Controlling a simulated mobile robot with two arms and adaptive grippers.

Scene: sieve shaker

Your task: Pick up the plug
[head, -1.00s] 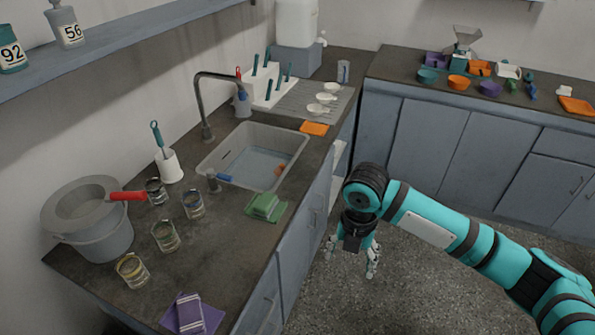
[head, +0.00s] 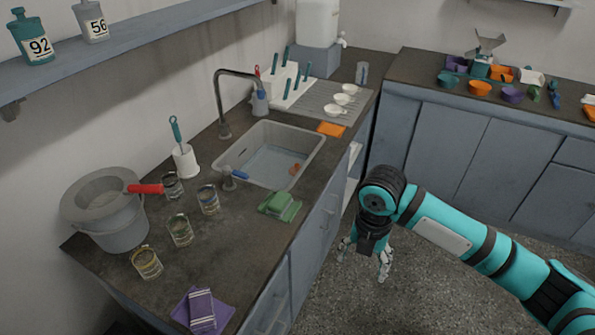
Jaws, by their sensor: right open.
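I cannot make out a plug for certain. A small orange thing (head: 294,168) lies inside the sink basin (head: 262,166), toward its right side; it is too small to identify. A grey piece with a blue handle (head: 236,173) is at the sink's front left rim. My right gripper (head: 365,256) points down, open and empty, over the floor to the right of the counter front, apart from the sink. My left gripper is not in view.
A faucet (head: 222,105) arches at the back of the sink. The floor (head: 405,300) near my gripper looks clear.

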